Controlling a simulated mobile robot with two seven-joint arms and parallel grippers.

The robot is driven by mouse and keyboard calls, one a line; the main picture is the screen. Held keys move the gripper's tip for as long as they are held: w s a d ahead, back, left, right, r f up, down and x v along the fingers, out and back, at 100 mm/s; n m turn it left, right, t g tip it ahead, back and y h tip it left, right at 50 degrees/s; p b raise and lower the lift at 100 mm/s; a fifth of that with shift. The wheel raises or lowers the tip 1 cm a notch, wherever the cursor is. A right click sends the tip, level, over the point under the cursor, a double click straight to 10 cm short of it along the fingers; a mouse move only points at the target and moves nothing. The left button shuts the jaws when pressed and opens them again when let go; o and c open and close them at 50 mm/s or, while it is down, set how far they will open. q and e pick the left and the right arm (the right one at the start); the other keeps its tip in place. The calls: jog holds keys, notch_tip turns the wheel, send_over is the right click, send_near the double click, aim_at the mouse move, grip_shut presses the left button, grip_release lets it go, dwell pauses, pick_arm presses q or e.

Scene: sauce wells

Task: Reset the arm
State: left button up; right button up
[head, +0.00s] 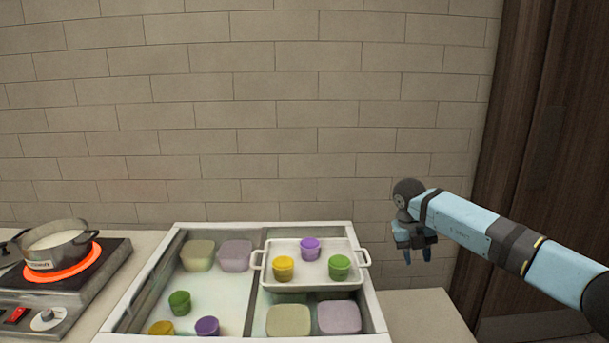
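My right arm comes in from the right, and its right gripper (416,255) hangs fingers down to the right of the white tray (311,287). The blue fingertips look apart, with nothing seen between them. My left gripper is not in view. On the tray stand a yellow cup (283,269), a purple cup (310,249) and a green cup (339,267). The tray sits over the right half of a white-framed case (372,305).
The case's left half holds a green cup (179,303), a purple cup (207,327) and a yellow cup (161,328). Pale lidded containers (197,256) stand in both halves. At left, a pot (57,246) sits on a glowing burner (65,272). The counter (428,315) right of the case is clear.

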jog(key=s+d+r+m+g+h, duration=0.1)
jog(key=s+d+m, duration=0.3)
jog(key=d, duration=1.5)
jog(key=s+d+r+m+g, duration=0.15)
jog(key=s+d, duration=0.35)
jog(key=d, duration=1.3)
jog(key=s+a+f+n+t+y, duration=0.25)
jog(key=a+f+y, duration=0.35)
jog(key=a+f, duration=0.9)
jog(key=s+a+f+m+t+y, duration=0.1)
jog(key=s+a+f+t+y, duration=0.2)
jog(key=a, duration=0.4)
jog(key=s+a+f+t+y, duration=0.1)
jog(key=s+a+f+y, duration=0.2)
jog(key=a+y, duration=0.25)
jog(key=s+d+f+m+t+h, duration=0.1)
jog(key=s+f+m+t+h, duration=0.25)
jog(key=s+m, duration=0.8)
jog(key=s+d+f+m+t+h, duration=0.15)
jog(key=s+f+m+h, duration=0.3)
jog(key=s+m, duration=0.65)
jog(key=s+a+m+t, duration=0.25)
jog(key=a+m, duration=0.35)
jog(key=a, duration=1.5)
notch_tip(320, 180, up, 16)
jog(key=s+d+p, duration=0.1)
jog(key=p, duration=1.8)
jog(key=shift+d+f+n+p, duration=0.15)
jog(key=shift+f+n+p, duration=0.05)
jog(key=shift+n+p, duration=0.15)
